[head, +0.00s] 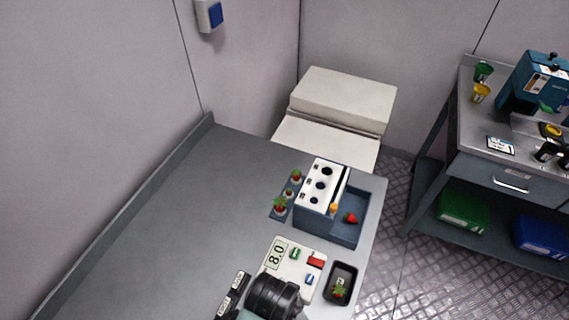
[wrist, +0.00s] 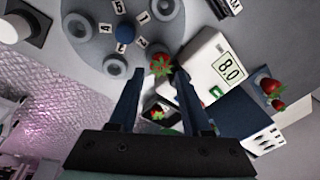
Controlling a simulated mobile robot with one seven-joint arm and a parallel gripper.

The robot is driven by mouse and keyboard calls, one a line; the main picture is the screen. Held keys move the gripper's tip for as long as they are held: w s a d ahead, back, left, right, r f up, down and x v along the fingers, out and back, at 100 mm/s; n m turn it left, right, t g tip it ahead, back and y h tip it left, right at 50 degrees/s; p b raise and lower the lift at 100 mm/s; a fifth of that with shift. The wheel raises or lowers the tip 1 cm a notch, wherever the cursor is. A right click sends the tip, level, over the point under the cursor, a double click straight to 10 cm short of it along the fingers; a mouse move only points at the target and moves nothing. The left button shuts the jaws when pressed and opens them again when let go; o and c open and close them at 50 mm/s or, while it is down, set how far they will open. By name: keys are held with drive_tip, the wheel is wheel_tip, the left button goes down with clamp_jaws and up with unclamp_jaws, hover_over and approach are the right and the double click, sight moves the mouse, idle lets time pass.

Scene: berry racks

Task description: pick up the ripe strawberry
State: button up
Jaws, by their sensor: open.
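My gripper (wrist: 158,72) is open and empty, its two dark fingers apart. A red strawberry with green leaves (wrist: 160,64) shows between the fingertips in the wrist view, by a round grey numbered holder; I cannot tell how far away it is. Another red and green strawberry (wrist: 157,112) lies in a black tray lower between the fingers; in the head view it is the strawberry (head: 340,290) in the black tray (head: 355,271). A red strawberry (head: 351,217) sits in the blue compartment beside the white-topped rack (head: 318,178). Several red strawberries with green leaves (head: 280,205) stand left of the rack.
A white device reading 8.0 (head: 277,254) stands between the rack and my arm; it shows in the wrist view too (wrist: 222,65). The grey numbered holder (wrist: 95,45) carries several cups. The left of the grey table (head: 165,220) is clear. A side bench (head: 480,140) stands at right.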

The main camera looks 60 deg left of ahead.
drive_tip(key=shift+w+a+f+p, duration=0.1)
drive_tip(key=shift+w+f+p, duration=0.1)
drive_tip(key=shift+f, duration=0.6)
drive_tip(key=shift+w+a+f+p, duration=0.1)
drive_tip(key=shift+f+p, duration=0.05)
drive_tip(key=shift+f, duration=0.7)
drive_tip(key=shift+w+a+f+p, duration=0.1)
drive_tip(key=shift+f+p, duration=0.1)
drive_tip(key=shift+f, duration=0.6)
drive_tip(key=shift+c, duration=1.2)
